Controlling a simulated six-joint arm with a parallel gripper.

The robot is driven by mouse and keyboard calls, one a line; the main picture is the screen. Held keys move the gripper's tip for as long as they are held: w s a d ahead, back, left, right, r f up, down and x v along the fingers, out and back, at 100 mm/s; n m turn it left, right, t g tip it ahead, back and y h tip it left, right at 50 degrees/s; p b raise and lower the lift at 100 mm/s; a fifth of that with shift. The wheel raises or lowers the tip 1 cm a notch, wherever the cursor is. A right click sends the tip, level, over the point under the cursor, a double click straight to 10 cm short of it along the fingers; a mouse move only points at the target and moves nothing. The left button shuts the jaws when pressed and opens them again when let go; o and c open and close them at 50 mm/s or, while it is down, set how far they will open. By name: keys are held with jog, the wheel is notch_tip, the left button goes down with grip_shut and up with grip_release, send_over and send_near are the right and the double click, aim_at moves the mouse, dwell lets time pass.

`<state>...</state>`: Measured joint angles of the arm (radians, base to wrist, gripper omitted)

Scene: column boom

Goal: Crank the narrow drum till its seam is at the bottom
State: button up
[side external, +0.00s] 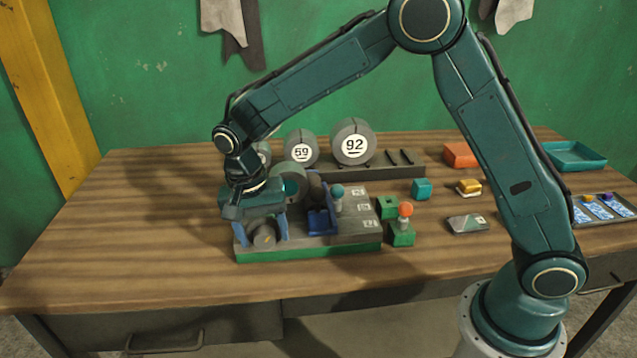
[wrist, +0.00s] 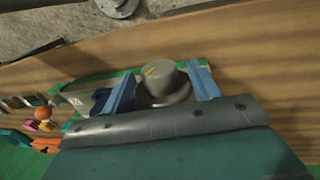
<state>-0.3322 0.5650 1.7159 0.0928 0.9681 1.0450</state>
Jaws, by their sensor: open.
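A fixture with a green-edged grey base (side external: 310,250) stands on the table. On it a rounded grey-teal drum (side external: 290,180) is partly hidden behind my arm's end; I cannot tell whether it is the narrow drum, and no seam shows. My gripper (side external: 264,234) is open above the fixture's left end, its blue fingers pointing down. A grey round knob (side external: 264,236) lies between the fingers. In the wrist view my gripper (wrist: 164,80) has the knob (wrist: 163,82), with a yellow mark on it, between its fingers, with gaps visible at both sides.
Cylinders marked 59 (side external: 302,149) and 92 (side external: 352,142) stand on a rack behind. A blue bracket (side external: 320,222) and teal-topped lever (side external: 337,197) are close right of the gripper. An orange-knobbed green block (side external: 403,232) stands farther right. The table's left side is clear.

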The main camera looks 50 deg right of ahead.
jog(key=shift+s+d+t+y, duration=0.15)
jog(key=shift+t+y, duration=0.65)
jog(key=shift+s+d+t+y, duration=0.15)
jog(key=shift+t+y, duration=0.65)
jog(key=shift+s+d+f+t+y, duration=0.15)
jog(key=shift+t+y, duration=0.8)
jog(key=shift+s+d+f+t+y, duration=0.1)
jog(key=shift+d+t+y, duration=0.05)
jog(key=shift+t+y, duration=0.8)
jog(key=v, duration=1.3)
jog(key=s+d+r+n+h, duration=0.2)
jog(key=s+r+n, duration=0.1)
jog(key=s, duration=0.4)
jog(key=s+d+r+n+h, duration=0.2)
jog(key=s+r+n+h, duration=0.1)
jog(key=s, duration=0.4)
jog(key=shift+s+d+r+n, duration=0.25)
jog(key=shift+r+n, duration=0.3)
jog(key=shift+n, duration=0.35)
